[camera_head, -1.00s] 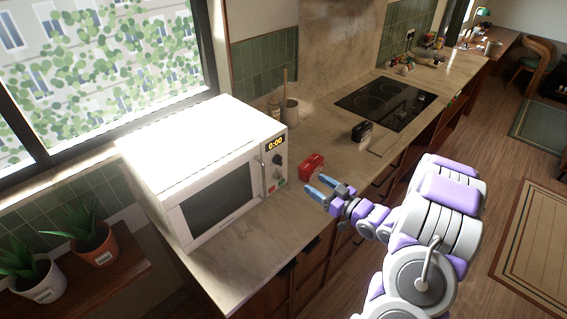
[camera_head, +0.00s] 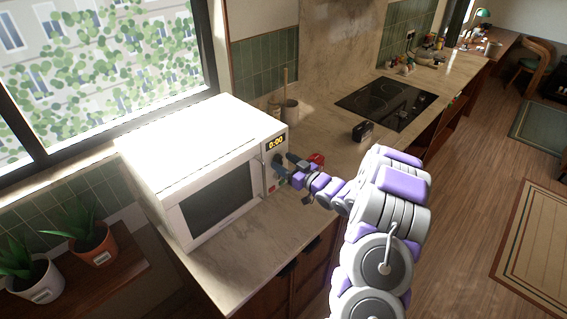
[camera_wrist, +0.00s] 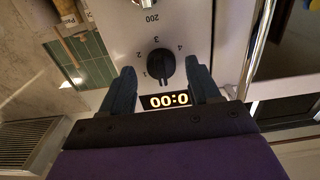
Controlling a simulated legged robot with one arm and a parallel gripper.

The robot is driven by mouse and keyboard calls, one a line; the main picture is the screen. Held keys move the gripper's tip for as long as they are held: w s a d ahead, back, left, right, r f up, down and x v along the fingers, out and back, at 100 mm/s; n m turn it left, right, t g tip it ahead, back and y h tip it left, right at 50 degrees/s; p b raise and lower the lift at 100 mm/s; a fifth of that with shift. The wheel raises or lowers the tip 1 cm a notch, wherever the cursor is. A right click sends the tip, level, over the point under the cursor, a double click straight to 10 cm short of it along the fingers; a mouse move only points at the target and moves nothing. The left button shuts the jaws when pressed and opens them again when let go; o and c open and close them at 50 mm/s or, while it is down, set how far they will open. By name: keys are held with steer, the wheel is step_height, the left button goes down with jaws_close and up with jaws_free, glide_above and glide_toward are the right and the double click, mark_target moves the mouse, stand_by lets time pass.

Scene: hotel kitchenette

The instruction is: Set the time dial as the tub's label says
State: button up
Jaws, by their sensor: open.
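The white microwave (camera_head: 195,150) stands on the counter with its control panel on the right and a lit 0:00 display (camera_head: 275,143). In the wrist view the panel is upside down. A dark round dial (camera_wrist: 160,66) there has the marks 1, 2, 3 and 4 around it. My gripper (camera_head: 279,168) is at the panel, open. In the wrist view its two fingers stand on either side of the dial, and I cannot tell whether they touch it. A red object (camera_head: 317,159), possibly the tub, is mostly hidden behind my gripper. No label on it is readable.
A second knob (camera_wrist: 149,2), near a 200 mark, is at the top edge of the wrist view. A black object (camera_head: 362,132) and a dark cooktop (camera_head: 385,103) lie farther along the counter. A utensil pot (camera_head: 290,112) stands behind. Potted plants (camera_head: 95,245) are at left.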

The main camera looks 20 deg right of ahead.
steer(key=shift+w+a, duration=0.15)
steer(key=shift+w, duration=0.25)
steer(key=shift+r, duration=0.1)
steer(key=c, duration=1)
